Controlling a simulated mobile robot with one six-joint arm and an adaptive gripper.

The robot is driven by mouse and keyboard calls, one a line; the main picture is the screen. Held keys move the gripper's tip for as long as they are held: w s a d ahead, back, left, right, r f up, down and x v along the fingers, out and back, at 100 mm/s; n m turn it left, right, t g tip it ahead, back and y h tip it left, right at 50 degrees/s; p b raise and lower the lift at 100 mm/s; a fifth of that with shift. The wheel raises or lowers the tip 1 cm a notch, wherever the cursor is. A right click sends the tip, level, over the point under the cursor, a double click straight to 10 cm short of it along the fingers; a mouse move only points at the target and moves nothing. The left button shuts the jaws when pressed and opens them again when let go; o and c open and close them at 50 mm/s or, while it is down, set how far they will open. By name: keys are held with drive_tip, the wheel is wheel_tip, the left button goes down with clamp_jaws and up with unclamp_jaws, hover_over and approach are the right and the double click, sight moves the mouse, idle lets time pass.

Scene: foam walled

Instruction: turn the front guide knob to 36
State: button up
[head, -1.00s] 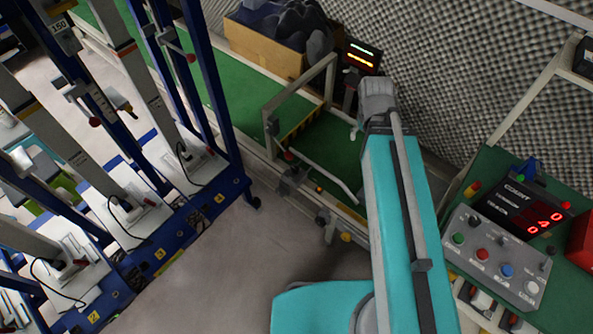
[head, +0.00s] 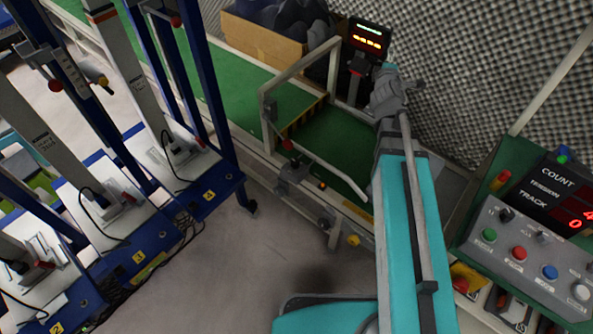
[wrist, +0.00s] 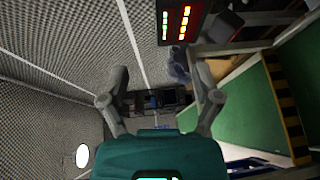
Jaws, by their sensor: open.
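My gripper (head: 400,88) is raised at the far end of my teal arm, over the right side of the green conveyor. In the wrist view its two fingers (wrist: 162,78) are spread apart with nothing between them. The conveyor's front side carries a bracket with a red knob (head: 288,145), and a yellow knob (head: 353,240) lower down near the end. I cannot tell which is the front guide knob, and no scale or number for it is readable. My gripper is apart from both. A white guide rail (head: 335,175) runs along the belt.
A lit display (head: 368,36) stands behind the conveyor, also in the wrist view (wrist: 180,22). A control panel (head: 530,258) with coloured buttons is at right. Blue-framed stands (head: 215,100) fill the left. Grey foam walls (head: 450,70) rise behind. Bare floor (head: 235,255) lies in front.

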drive_tip(key=w+a+f+n+t+y+b, duration=0.25)
drive_tip(key=a+n+y+b, duration=0.4)
drive_tip(key=n, duration=0.45)
drive_tip(key=n+g+y+b, duration=1)
drive_tip(key=n+g+b, duration=0.8)
drive_tip(key=n, duration=0.9)
approach(297, 161)
drive_tip(key=d, duration=0.1)
drive_tip(key=d+r+p, duration=0.1)
drive_tip(key=shift+w+d+g, duration=0.1)
drive_tip(key=shift+d+g, duration=0.25)
drive_tip(key=shift+d, duration=0.05)
drive_tip(key=shift+b+x, duration=2.5)
drive_tip(key=shift+x, duration=4.35)
drive_tip(key=shift+r, duration=0.15)
